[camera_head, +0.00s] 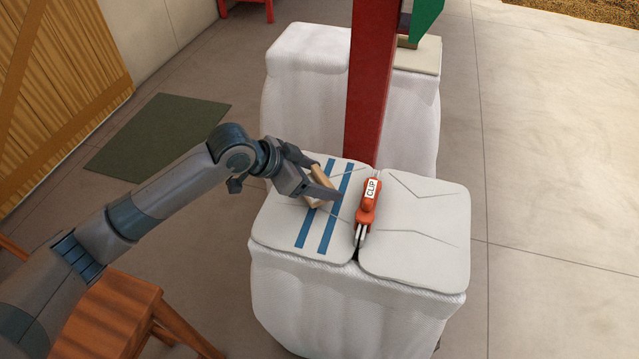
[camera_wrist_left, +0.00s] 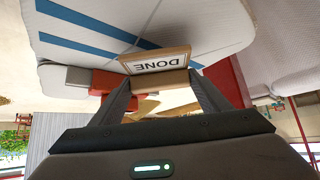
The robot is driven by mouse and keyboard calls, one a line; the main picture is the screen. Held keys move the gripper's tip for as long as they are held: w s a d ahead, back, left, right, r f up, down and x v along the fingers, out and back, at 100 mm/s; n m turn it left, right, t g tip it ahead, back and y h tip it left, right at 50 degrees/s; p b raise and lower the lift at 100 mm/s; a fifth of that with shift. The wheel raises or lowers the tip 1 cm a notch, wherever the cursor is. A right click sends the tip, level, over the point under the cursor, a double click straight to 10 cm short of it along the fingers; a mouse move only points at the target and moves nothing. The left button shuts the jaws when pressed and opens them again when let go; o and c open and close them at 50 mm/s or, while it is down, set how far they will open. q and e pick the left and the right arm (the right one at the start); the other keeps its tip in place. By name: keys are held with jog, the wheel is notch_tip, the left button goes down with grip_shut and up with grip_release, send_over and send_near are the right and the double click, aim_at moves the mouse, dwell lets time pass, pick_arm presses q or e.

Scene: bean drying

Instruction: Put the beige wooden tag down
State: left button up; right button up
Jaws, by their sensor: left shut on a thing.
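My left gripper (camera_head: 322,183) is shut on the beige wooden tag (camera_head: 318,188) over the grey pad with two blue stripes (camera_head: 280,218). In the left wrist view the gripper (camera_wrist_left: 165,92) has one finger at each side of the tag (camera_wrist_left: 180,54). Its pale face reads DONE, upside down in that view. The tag looks tilted, and I cannot tell whether it touches the pad. The fingers hide part of it in the head view. My right gripper is not in view.
A red clip labelled CLIP (camera_head: 365,212) lies across the seam between the striped pad and a plain grey pad (camera_head: 420,240). A red post (camera_head: 368,80) rises behind. White sacking (camera_head: 340,290) hangs below the pads. A wooden stool (camera_head: 110,310) stands at lower left.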

pick_arm(q)
notch_tip(320, 180, down, 2)
jog(key=shift+p, duration=0.35)
jog(key=shift+f, duration=0.3)
jog(key=shift+f, duration=0.2)
jog(key=o, duration=1)
jog(key=shift+o, duration=0.2)
jog(key=shift+r, duration=0.1)
